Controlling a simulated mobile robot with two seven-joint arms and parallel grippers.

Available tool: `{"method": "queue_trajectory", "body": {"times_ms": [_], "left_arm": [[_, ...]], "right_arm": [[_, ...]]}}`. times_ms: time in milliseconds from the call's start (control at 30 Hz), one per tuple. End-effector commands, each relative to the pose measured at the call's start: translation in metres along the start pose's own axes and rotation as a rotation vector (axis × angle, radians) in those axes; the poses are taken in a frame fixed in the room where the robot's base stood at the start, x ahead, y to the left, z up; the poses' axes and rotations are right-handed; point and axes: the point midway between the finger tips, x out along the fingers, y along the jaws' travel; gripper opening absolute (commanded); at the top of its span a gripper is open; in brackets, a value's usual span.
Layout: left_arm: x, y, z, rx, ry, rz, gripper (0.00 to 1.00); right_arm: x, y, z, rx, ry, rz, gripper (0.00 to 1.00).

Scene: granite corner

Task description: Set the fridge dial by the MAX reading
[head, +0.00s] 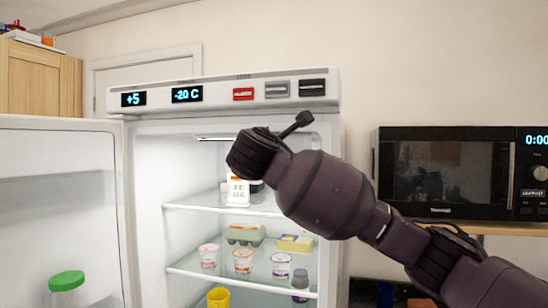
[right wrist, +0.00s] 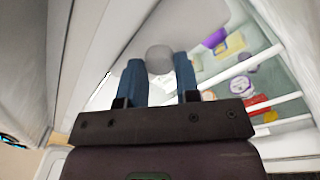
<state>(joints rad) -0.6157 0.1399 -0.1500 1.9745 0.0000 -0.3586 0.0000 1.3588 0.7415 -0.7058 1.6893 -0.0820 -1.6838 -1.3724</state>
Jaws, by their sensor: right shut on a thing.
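The fridge (head: 330,180) stands open, its door swung to the left. My right arm reaches into its upper compartment from the right; the wrist hides the fingers in the head view. In the right wrist view my right gripper (right wrist: 160,66) has its two blue fingers on either side of a rounded grey dial (right wrist: 160,53), shut on it. The dial's markings cannot be read. A small white device (head: 237,192) with an orange top, likely the thermometer, stands on the top shelf just below my wrist; its reading is too small to read. My left gripper is not in view.
The fridge's top panel shows +5 (head: 133,99) and -20 C (head: 187,94), beside red, grey and black switches. Shelves below hold yogurt cups (head: 243,261), an egg carton (head: 245,234) and a yellow cup (head: 219,298). A microwave (head: 445,172) stands right.

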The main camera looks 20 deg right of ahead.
Motion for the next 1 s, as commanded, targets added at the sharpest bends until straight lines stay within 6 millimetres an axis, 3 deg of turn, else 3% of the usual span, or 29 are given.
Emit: {"method": "queue_trajectory", "body": {"times_ms": [1000], "left_arm": [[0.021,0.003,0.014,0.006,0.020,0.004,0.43]], "right_arm": [[0.000,0.001,-0.003,0.963,-0.065,0.030,0.07]]}}
